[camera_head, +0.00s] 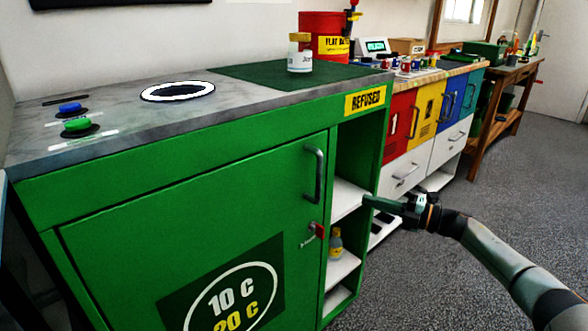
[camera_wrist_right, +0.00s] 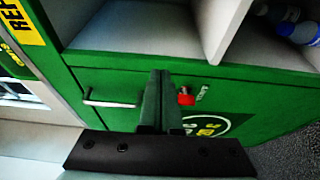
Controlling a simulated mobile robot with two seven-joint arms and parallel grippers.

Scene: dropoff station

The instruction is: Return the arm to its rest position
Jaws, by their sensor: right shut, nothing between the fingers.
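My right gripper (camera_head: 383,203) shows in the head view, its arm coming in from the lower right. It is in front of the open shelves at the right end of the green cabinet (camera_head: 190,215). In the right wrist view its two dark fingers (camera_wrist_right: 155,100) are pressed together with nothing between them. Behind them are the green door, its metal handle (camera_wrist_right: 108,100) and a red lock piece (camera_wrist_right: 186,97). My left gripper is in neither view.
The shelf (camera_head: 347,198) under the "REFUSED" label is bare where visible; a bottle (camera_head: 335,244) stands on the shelf below. A jar (camera_head: 299,53) stands on the green mat (camera_head: 240,73). Coloured drawers (camera_head: 400,118) continue to the right. The grey floor (camera_head: 500,190) is open at right.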

